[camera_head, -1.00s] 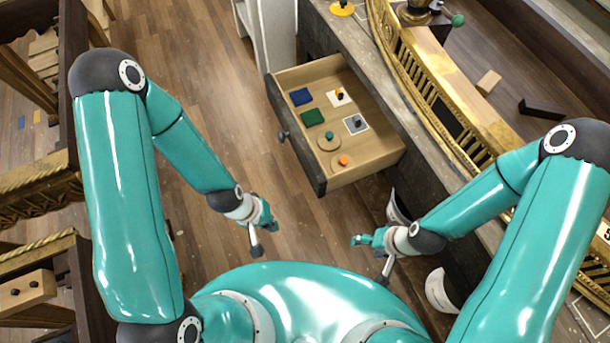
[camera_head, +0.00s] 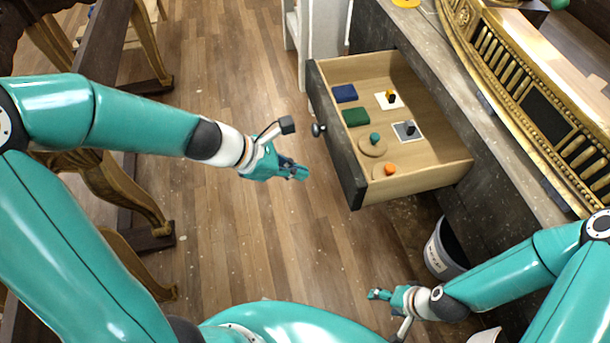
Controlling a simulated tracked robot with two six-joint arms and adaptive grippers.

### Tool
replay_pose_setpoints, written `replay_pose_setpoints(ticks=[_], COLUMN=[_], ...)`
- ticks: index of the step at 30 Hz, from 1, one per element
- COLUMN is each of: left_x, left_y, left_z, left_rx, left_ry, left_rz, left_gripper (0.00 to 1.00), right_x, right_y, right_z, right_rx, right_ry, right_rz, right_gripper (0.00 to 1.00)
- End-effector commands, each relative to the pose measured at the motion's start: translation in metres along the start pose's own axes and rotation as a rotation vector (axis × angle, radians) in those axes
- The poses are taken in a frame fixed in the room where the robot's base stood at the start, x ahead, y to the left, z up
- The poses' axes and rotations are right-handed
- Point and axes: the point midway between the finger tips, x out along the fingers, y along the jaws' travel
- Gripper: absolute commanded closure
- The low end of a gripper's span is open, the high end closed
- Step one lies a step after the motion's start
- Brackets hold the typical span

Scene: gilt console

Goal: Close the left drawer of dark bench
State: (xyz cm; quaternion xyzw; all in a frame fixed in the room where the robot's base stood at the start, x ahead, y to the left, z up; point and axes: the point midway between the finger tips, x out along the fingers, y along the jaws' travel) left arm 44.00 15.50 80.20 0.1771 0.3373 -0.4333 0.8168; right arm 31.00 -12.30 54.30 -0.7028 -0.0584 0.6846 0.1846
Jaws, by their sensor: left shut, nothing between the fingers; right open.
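The left drawer (camera_head: 343,150) of the dark bench (camera_head: 405,45) stands pulled out, with a dark front and a round knob (camera_head: 318,129). Inside its pale wooden box lie a blue block (camera_head: 345,93), a green block (camera_head: 356,117) and several small knobbed pieces. My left gripper (camera_head: 298,172) is shut and empty, left of the drawer front and a little below the knob in the picture, apart from it. My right gripper (camera_head: 385,305) is open and empty, below the drawer in the picture, near the bench's front.
A white bin (camera_head: 440,252) stands by the bench below the drawer. A gilt railing (camera_head: 525,95) runs along the bench top. Gilt-legged furniture (camera_head: 120,190) stands at the left. The wooden floor (camera_head: 235,90) between is clear.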

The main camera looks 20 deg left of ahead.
Motion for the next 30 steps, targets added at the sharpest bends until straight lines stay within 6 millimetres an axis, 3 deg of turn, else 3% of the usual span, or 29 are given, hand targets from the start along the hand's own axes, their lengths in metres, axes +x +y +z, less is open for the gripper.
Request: replay_pose_setpoints(ticks=[13,18,30], left_x=[0.092,0.104,0.112], left_y=[-0.002,-0.001,0.0], left_z=[-0.004,0.019,0.027], left_rx=[0.006,0.007,0.004], left_ry=[0.004,0.003,0.003], left_rz=[-0.004,-0.003,0.0], left_gripper=[1.0,1.0,1.0], right_x=[0.043,0.035,0.034], right_y=[0.015,0.013,0.012], right_z=[0.0,0.0,0.0], right_rx=[0.0,0.0,0.0], right_ry=[0.0,0.0,0.0], right_rz=[0.0,0.0,0.0], right_gripper=[0.33,0.33,0.33])
